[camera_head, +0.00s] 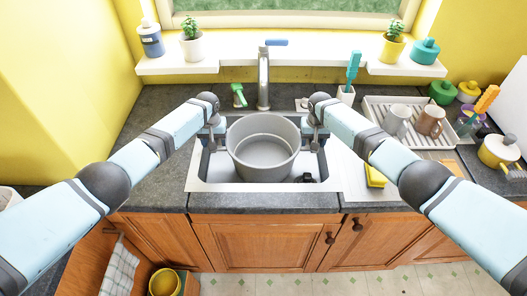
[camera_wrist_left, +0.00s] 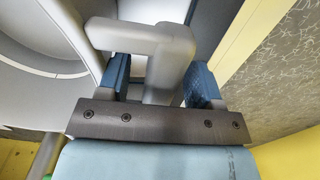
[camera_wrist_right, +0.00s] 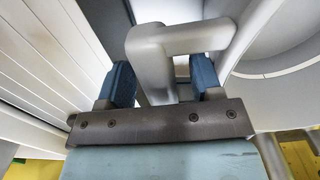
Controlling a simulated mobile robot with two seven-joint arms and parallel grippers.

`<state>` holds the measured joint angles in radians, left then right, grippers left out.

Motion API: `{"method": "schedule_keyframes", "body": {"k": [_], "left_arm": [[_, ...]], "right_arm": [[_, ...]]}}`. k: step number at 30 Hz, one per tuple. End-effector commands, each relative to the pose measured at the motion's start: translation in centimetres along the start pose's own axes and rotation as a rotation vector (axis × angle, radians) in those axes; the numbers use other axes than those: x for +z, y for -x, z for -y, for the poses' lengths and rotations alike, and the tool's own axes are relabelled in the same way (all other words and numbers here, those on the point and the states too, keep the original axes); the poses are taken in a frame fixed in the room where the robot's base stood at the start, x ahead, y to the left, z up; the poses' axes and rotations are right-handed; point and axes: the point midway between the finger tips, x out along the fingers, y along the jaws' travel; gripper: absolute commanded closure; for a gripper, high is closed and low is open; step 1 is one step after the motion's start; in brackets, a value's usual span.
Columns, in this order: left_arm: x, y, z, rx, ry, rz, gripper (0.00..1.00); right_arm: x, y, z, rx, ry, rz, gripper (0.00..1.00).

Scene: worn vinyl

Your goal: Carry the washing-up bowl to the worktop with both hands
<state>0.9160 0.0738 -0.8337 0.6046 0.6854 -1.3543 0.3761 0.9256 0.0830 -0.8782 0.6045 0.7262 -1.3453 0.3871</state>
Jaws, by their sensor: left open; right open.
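The grey round washing-up bowl (camera_head: 263,168) sits upright and empty in the sink (camera_head: 205,178). My left gripper (camera_head: 216,130) is at its left side. In the left wrist view the open fingers (camera_wrist_left: 158,82) stand on either side of the bowl's grey left handle (camera_wrist_left: 142,38), with a gap visible. My right gripper (camera_head: 313,132) is at the bowl's right side. In the right wrist view its open fingers (camera_wrist_right: 162,80) straddle the right handle (camera_wrist_right: 195,38). The worktop (camera_head: 150,180) is dark and speckled, and shows bare left of the sink.
The tap (camera_head: 263,80) stands behind the bowl. A dish rack (camera_head: 385,105) with mugs and a yellow sponge (camera_head: 375,177) are on the right. A kettle-like yellow pot (camera_head: 497,152) is at the far right. A windowsill (camera_head: 215,63) with plants runs behind.

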Motion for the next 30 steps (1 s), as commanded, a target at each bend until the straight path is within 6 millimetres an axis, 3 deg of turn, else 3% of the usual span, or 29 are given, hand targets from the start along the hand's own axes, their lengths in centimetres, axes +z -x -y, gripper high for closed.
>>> {"method": "schedule_keyframes", "body": {"k": [13,14,21,30], "left_arm": [[0.0,-1.09,0.07,-0.001,0.001,-0.001,0.4],[0.0,-1.08,0.08,-0.001,0.001,-0.001,0.43],[0.01,-1.09,0.09,-0.001,0.001,-0.001,0.98],[-0.01,-0.9,0.1,-0.001,0.001,-0.001,1.0]], "right_arm": [[-0.02,-1.06,-0.01,0.0,0.0,-0.001,0.4],[-0.02,-1.06,-0.02,0.0,0.0,-0.001,0.43],[-0.02,-1.04,-0.03,0.0,0.0,-0.001,0.98],[-0.04,-0.85,-0.04,0.0,0.0,-0.002,1.0]]}}
